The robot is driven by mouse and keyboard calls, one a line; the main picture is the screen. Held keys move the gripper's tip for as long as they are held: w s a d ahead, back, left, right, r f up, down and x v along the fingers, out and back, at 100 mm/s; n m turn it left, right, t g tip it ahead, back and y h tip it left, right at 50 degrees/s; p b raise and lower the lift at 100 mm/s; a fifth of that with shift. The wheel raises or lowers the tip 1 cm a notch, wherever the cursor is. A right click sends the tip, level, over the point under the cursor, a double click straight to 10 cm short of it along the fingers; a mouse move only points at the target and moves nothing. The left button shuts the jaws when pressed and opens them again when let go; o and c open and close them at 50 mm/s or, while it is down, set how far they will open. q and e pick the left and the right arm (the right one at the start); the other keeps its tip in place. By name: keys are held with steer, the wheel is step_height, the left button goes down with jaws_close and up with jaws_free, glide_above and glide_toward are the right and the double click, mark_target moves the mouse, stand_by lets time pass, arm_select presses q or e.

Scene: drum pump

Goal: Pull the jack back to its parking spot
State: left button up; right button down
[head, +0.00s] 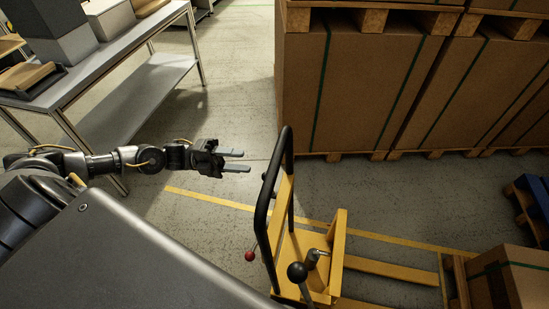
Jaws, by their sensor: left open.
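The yellow jack (337,250) stands on the floor at the lower middle of the head view. Its black looped handle (262,205) rises at its left side. A red-knobbed lever (250,256) and a black-knobbed lever (297,272) show near its base. Its forks reach right toward a pallet with a carton. My left gripper (242,161) is open and empty, its fingers pointing right, a little left of the handle's upper part and apart from it in the picture. My right gripper is not in view. The jack's lower front is cut off by the frame edge.
Tall strapped cartons on pallets (360,90) stand behind the jack. A metal table (115,62) with boxes is at the upper left. A carton (508,278) sits at the lower right, near a blue pallet (530,207). Yellow floor lines (215,199) run past the jack.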

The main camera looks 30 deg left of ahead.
mark_target(274, 163)
arm_select(q)
steer(key=p+x, duration=0.3)
steer(key=x, duration=0.7)
steer(key=shift+w, duration=0.15)
jaws_close()
